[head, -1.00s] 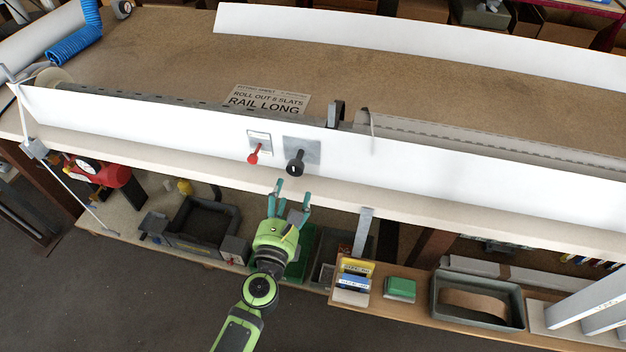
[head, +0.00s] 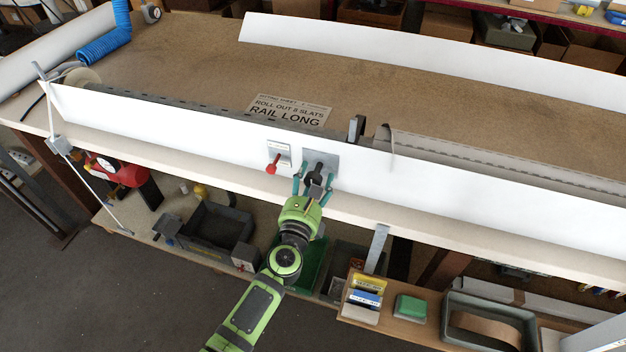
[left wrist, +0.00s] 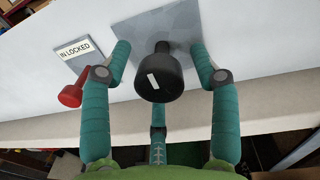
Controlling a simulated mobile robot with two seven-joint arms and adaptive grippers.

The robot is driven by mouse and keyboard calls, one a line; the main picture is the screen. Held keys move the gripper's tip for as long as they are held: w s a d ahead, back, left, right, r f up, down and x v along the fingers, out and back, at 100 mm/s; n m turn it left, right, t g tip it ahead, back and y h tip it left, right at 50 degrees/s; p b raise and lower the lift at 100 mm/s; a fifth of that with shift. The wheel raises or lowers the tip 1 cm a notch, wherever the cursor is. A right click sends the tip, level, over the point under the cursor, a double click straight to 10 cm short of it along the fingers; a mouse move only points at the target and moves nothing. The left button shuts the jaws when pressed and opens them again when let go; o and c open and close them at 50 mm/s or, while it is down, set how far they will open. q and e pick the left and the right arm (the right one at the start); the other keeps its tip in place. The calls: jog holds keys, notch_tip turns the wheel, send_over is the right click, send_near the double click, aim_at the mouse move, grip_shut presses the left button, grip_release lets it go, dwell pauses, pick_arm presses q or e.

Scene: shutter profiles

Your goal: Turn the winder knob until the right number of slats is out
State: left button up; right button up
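The black winder knob (head: 314,172) sits on a grey plate (head: 331,158) on the white front panel. It also shows in the left wrist view (left wrist: 160,78), with a small white mark on its face. My left gripper (head: 313,182) is open, with its teal fingers around the knob on either side; in the left wrist view gaps show between fingers and knob. A red lever (head: 272,167) is left of the knob, beside a label (left wrist: 76,50) reading "IN LOCKED". A fitting sheet (head: 290,111) reads "ROLL OUT 8 SLATS" and "RAIL LONG". My right gripper is not seen.
The slatted profile (head: 480,157) lies behind the white panel (head: 190,130), right of a dark upright bracket (head: 356,128). Below is a shelf with a grey bin (head: 485,318), a green block (head: 411,307) and yellow and blue boxes (head: 366,291). The bench top (head: 400,80) is largely clear.

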pick_arm(q)
jog(key=c, duration=0.8)
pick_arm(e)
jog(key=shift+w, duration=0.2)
pick_arm(q)
jog(key=shift+s, duration=0.1)
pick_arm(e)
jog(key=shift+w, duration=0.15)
pick_arm(q)
jog(key=shift+m, duration=0.3)
